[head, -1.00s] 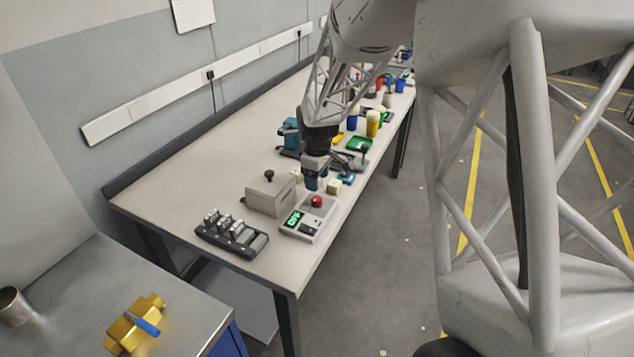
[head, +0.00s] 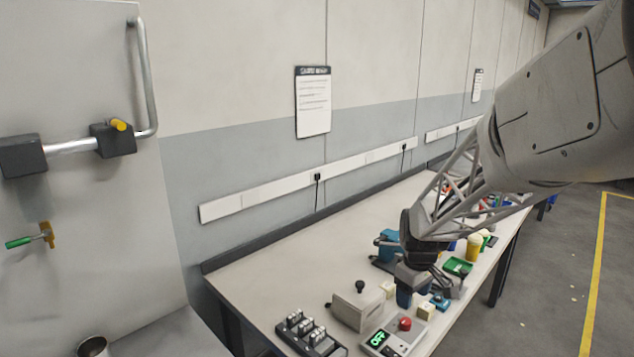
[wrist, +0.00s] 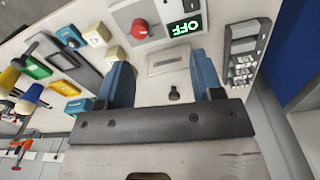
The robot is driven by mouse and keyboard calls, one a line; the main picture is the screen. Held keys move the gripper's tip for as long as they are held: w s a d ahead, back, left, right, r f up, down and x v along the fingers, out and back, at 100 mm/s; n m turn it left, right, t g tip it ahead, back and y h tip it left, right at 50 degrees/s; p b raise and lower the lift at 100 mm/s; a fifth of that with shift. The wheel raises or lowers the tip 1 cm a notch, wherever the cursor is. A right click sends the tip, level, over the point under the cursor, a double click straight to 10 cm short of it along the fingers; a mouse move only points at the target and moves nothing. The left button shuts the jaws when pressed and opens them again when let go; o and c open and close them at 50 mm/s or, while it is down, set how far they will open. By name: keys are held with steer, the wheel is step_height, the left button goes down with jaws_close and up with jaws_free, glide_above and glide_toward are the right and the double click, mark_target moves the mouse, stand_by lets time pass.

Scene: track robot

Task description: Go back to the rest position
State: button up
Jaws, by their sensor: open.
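My gripper (wrist: 160,72) is open, with its two blue fingers apart and nothing held between them in the wrist view. In the head view my gripper (head: 408,294) points down over the workbench (head: 285,265), beside a light box with a dark knob (head: 358,306). The wrist view shows this box (wrist: 167,62) beyond the fingertips. A control panel with a red button (head: 405,323) and a green display reading OFF (head: 378,339) lies near the bench's front edge. The red button (wrist: 139,28) also shows in the wrist view.
A dark switch block (head: 308,335) sits at the near bench end. Cream cubes (head: 426,311), a green tray (head: 458,267) and a yellow cylinder (head: 473,245) stand close around my gripper. A cabinet door with a handle (head: 148,80) is at left. Bench surface left of the box is clear.

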steer(key=s+a+r+m, duration=0.1)
steer(key=s+r+m, duration=0.1)
steer(key=s, duration=0.8)
steer(key=s+a+r+m+t, duration=0.1)
steer(key=s+r, duration=0.4)
steer(key=s, duration=0.5)
steer(key=s+a+r+m+t, duration=0.1)
steer(key=s+r+m, duration=0.3)
steer(key=s, duration=0.6)
steer(key=shift+a+r, duration=0.25)
steer(key=shift+a, duration=0.55)
